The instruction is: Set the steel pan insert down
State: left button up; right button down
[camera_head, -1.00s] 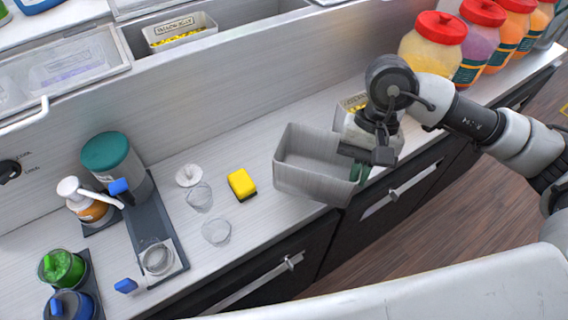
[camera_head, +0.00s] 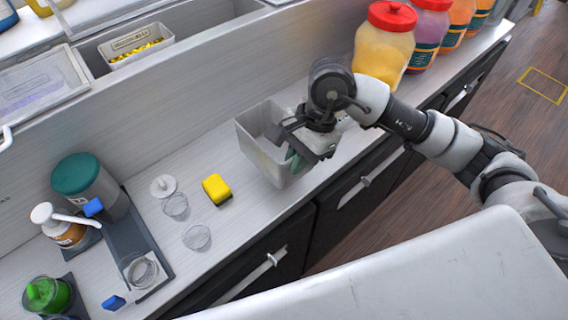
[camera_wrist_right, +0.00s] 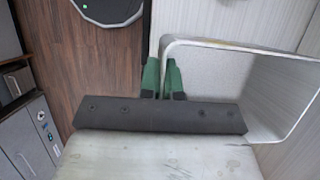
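The steel pan insert (camera_head: 256,150) is a grey, open, empty rectangular box over the counter's front part, right of the yellow sponge. Its rim also shows in the right wrist view (camera_wrist_right: 235,46). My right gripper (camera_head: 293,160) is at the pan's near right side. In the right wrist view, its green fingers (camera_wrist_right: 163,78) sit on either side of the pan's wall and pinch it. I cannot tell whether the pan's base touches the counter. My left gripper is not in view.
A yellow sponge (camera_head: 216,189) and clear cups (camera_head: 197,237) stand left of the pan on the counter (camera_head: 225,135). Red-lidded jars (camera_head: 384,45) stand at the back right. The counter's front edge drops to dark cabinets (camera_head: 350,190) close by the pan.

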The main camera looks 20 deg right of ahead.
jog(key=shift+w+a+f, duration=0.55)
jog(key=shift+w+a, duration=0.15)
jog(key=shift+a, duration=0.1)
jog(key=shift+a+f+p, duration=0.1)
jog(key=shift+f+p, duration=0.15)
jog(key=shift+p, duration=0.05)
notch_tip(320, 180, down, 4)
jog(key=shift+r+p, duration=0.1)
jog(key=shift+p, duration=0.7)
jog(key=shift+f, duration=0.2)
jog(key=c, duration=1.3)
grip_release()
jog(key=shift+c, duration=0.2)
jog(key=shift+r, duration=0.15)
